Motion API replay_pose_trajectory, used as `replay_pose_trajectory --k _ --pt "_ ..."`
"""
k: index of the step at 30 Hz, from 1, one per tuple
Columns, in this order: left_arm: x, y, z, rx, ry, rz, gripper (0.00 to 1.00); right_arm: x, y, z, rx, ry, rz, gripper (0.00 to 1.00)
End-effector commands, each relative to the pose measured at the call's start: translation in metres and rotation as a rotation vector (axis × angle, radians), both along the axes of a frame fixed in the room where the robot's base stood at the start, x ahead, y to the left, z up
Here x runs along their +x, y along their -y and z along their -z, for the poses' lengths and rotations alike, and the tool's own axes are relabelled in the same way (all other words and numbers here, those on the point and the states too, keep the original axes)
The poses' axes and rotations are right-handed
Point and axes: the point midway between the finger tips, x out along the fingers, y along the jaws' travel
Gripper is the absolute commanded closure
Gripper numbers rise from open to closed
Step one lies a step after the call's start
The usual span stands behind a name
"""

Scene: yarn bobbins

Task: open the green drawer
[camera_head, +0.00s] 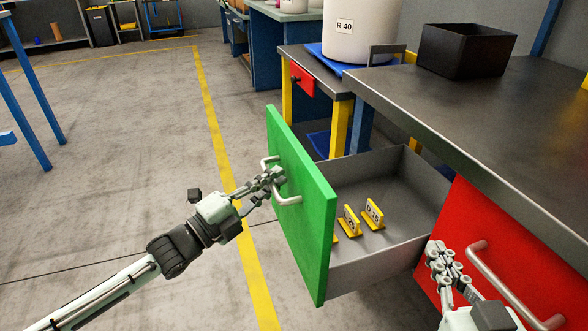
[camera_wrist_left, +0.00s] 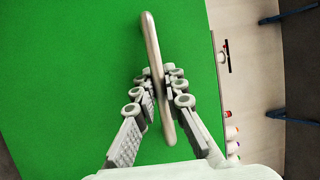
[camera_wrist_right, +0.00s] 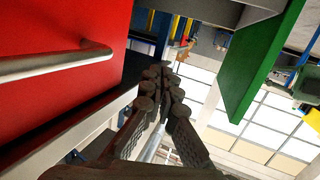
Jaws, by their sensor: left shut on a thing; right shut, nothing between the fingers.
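The green drawer (camera_head: 303,205) stands pulled out from the workbench, and its grey inside (camera_head: 400,185) is open to view. Several yellow label stands (camera_head: 373,214) lie in it. My left gripper (camera_head: 272,180) is shut on the drawer's metal handle (camera_head: 287,199). In the left wrist view the fingers (camera_wrist_left: 160,88) close on both sides of the handle bar (camera_wrist_left: 152,52), in front of the green panel (camera_wrist_left: 75,80). My right gripper (camera_head: 446,262) is shut and empty, in front of the red drawer. It also shows in the right wrist view (camera_wrist_right: 165,80).
A red drawer (camera_head: 520,265) with a metal handle (camera_head: 500,280) is at the right. The benchtop (camera_head: 480,100) holds a black bin (camera_head: 465,50). A white tub marked R 40 (camera_head: 362,28) stands behind.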

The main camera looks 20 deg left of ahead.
Motion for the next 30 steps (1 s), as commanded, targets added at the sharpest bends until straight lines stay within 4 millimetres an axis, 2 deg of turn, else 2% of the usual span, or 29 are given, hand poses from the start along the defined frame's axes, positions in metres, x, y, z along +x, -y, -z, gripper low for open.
replay_pose_trajectory --k 6,17,18,20,30 --pt "-0.007 -0.010 0.000 0.000 -0.001 -0.001 1.00 -0.001 0.009 0.016 -0.035 -0.076 0.018 1.00" --pt "-0.007 -0.012 0.001 0.000 -0.001 -0.002 1.00 -0.002 0.010 0.019 -0.039 -0.083 0.019 1.00" --pt "-0.007 -0.012 0.001 0.000 -0.001 -0.002 0.87 -0.002 0.010 0.018 -0.039 -0.083 0.019 1.00" --pt "-0.007 -0.012 0.001 0.000 -0.001 -0.002 0.80 -0.002 0.010 0.018 -0.039 -0.083 0.019 1.00" --pt "-0.009 -0.012 0.001 0.000 -0.001 -0.002 0.80 -0.001 0.010 0.018 -0.039 -0.083 0.018 1.00"
